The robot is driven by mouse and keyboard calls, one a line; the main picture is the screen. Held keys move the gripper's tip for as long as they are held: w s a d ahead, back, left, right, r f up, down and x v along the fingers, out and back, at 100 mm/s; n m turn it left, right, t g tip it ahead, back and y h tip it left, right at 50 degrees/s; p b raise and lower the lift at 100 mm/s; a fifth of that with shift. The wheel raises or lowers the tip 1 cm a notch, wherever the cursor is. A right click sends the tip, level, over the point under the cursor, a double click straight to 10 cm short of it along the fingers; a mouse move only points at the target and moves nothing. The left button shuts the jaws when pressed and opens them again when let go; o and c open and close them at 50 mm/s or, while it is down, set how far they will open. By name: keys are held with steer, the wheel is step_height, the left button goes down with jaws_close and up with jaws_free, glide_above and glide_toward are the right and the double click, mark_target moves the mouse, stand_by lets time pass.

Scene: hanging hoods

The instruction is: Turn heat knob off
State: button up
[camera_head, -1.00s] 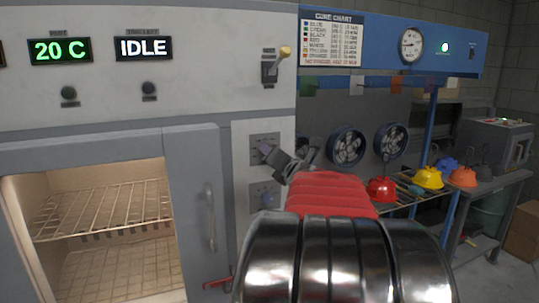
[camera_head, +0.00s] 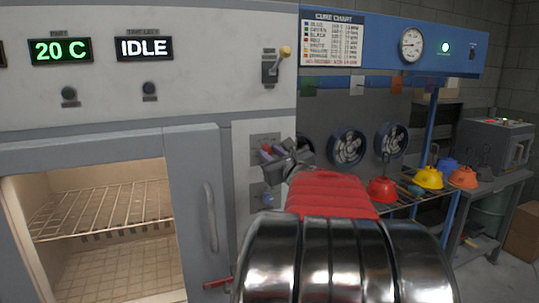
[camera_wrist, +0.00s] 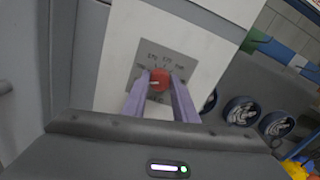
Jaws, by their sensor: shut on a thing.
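A red round knob (camera_wrist: 160,80) sits on a grey dial plate (camera_wrist: 157,53) with printed temperature numbers, in the wrist view. My gripper (camera_wrist: 161,77) has its two purple fingers on either side of the knob, shut on it. In the head view my gripper (camera_head: 268,153) reaches the upper small plate (camera_head: 262,139) beside the oven door, and a bit of red shows between its fingers. The knob's pointer and the plate's lower marks are hard to read. The oven displays read 20 C (camera_head: 61,50) and IDLE (camera_head: 144,48).
A lower plate with a blue knob (camera_head: 267,198) is just below. The oven door handle (camera_head: 210,216) stands to the left and a yellow-tipped lever (camera_head: 285,52) above. Fans and a bench with coloured hoods, including a red one (camera_head: 381,190), are on the right.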

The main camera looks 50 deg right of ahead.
steer(key=shift+w+a+f+n, duration=0.15)
steer(key=shift+n, duration=0.55)
steer(key=o, duration=0.8)
steer(key=shift+o, duration=1.2)
steer(key=v, duration=1.3)
steer(key=shift+s, duration=0.4)
